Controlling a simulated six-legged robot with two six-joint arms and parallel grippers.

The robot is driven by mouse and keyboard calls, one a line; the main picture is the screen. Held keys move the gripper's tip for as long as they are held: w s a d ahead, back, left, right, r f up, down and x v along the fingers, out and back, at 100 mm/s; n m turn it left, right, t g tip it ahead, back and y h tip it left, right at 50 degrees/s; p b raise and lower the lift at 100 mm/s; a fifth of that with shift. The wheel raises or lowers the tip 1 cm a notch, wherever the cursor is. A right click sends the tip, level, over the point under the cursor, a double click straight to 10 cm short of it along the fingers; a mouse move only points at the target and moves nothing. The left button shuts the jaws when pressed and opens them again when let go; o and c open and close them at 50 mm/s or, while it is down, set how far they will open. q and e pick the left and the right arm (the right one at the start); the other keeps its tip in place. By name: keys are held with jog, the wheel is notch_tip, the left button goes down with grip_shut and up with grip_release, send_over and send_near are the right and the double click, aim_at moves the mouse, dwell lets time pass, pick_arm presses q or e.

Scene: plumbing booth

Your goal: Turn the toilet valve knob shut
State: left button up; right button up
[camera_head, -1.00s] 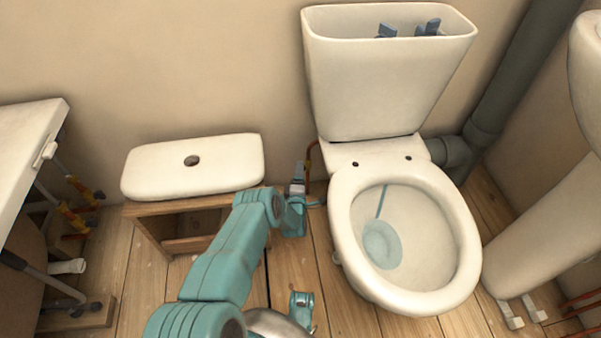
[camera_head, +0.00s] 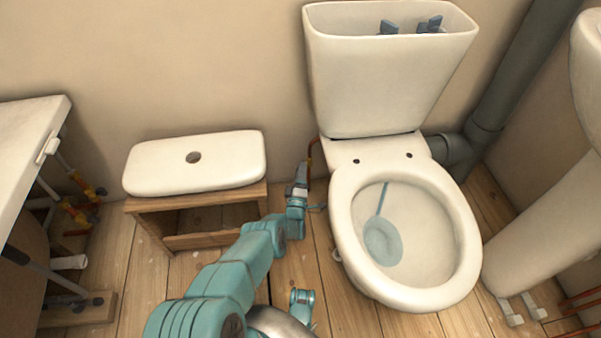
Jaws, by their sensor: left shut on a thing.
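The toilet (camera_head: 385,85) stands right of centre, its cistern open on top and its bowl holding some water. A copper supply pipe (camera_head: 311,152) runs down the wall just left of the toilet. My left gripper (camera_head: 299,178) is at the lower end of this pipe, with its arm reaching up from the bottom. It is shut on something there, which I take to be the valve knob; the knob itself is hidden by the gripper. A teal part of my other arm (camera_head: 302,298) shows low in the middle, but its gripper is not clearly visible.
The cistern lid (camera_head: 195,162) lies on a wooden stool (camera_head: 153,229) left of my arm. A sink pedestal (camera_head: 545,225) stands at the right, a grey waste pipe (camera_head: 505,85) behind the toilet. A white basin unit (camera_head: 25,145) with pipes is at the far left.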

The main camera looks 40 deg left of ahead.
pick_arm(q)
jog(key=shift+m+t, duration=0.3)
jog(key=shift+m, duration=0.1)
jog(key=o, duration=1.1)
jog(key=shift+c, duration=0.2)
jog(key=shift+f, duration=0.1)
